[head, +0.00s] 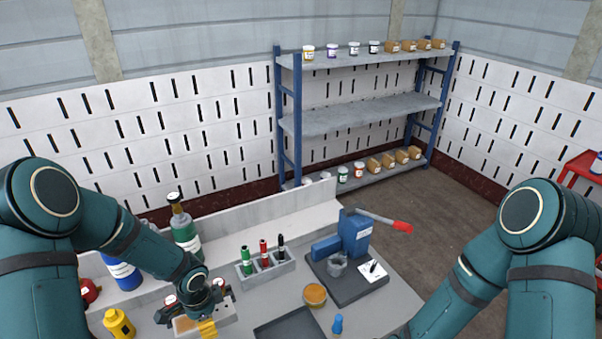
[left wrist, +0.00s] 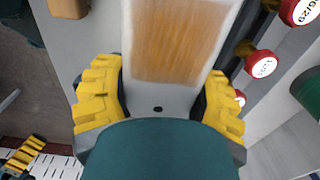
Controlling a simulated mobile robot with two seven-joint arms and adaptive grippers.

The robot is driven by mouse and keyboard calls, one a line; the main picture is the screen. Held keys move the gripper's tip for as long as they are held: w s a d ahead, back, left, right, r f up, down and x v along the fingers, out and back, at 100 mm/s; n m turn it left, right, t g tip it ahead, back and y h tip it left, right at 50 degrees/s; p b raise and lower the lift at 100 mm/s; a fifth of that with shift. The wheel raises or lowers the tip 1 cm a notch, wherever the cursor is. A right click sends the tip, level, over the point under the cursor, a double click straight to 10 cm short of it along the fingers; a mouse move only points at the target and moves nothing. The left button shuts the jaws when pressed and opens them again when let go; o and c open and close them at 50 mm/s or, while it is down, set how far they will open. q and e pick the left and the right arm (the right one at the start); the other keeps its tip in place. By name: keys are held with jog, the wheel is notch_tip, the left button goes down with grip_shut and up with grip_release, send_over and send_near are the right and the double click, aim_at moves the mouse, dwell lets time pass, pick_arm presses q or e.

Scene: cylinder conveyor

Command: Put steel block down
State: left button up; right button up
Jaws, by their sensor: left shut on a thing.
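My left gripper (head: 207,327) is low over the left part of the worktop in the head view. In the left wrist view its yellow fingers (left wrist: 160,100) stand wide apart, one on each side of the steel block (left wrist: 158,109). The block looks like a pale grey slab with a brown wood-like panel on its face. In the head view the gripper partly hides it. Whether the block touches the worktop I cannot tell. Part of what looks like my right gripper (left wrist: 25,152) shows in the lower left corner of the left wrist view; its jaws are not clear.
A dark tray (head: 290,325) lies right of the left gripper. Behind stands a grey rack (head: 265,268) with several coloured tubes. An orange disc (head: 315,294), a blue press (head: 354,234) and a blue knob (head: 337,323) are further right. A yellow bottle (head: 118,323) stands left.

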aim_at(233, 313)
pick_arm(q)
jog(key=d+r+n, duration=0.1)
jog(key=d+n, duration=0.1)
jog(key=n, duration=0.1)
jog(key=d+r+n+b, duration=0.1)
jog(key=d+r+n, duration=0.1)
jog(key=d+n, duration=0.1)
jog(key=d+r+n+b, duration=0.1)
jog(key=d+r+n, duration=0.1)
jog(key=d+n, duration=0.1)
jog(key=shift+s+n, duration=0.1)
jog(key=shift+n, duration=0.5)
jog(key=shift+s+d+r+n, duration=0.1)
jog(key=shift+d+r+n, duration=0.25)
jog(key=shift+n, duration=0.35)
pick_arm(e)
jog(key=shift+s+f, duration=0.2)
jog(key=shift+f, duration=0.45)
jog(key=shift+s+f, duration=0.15)
jog(key=shift+f, duration=0.45)
pick_arm(q)
jog(key=shift+f, duration=0.1)
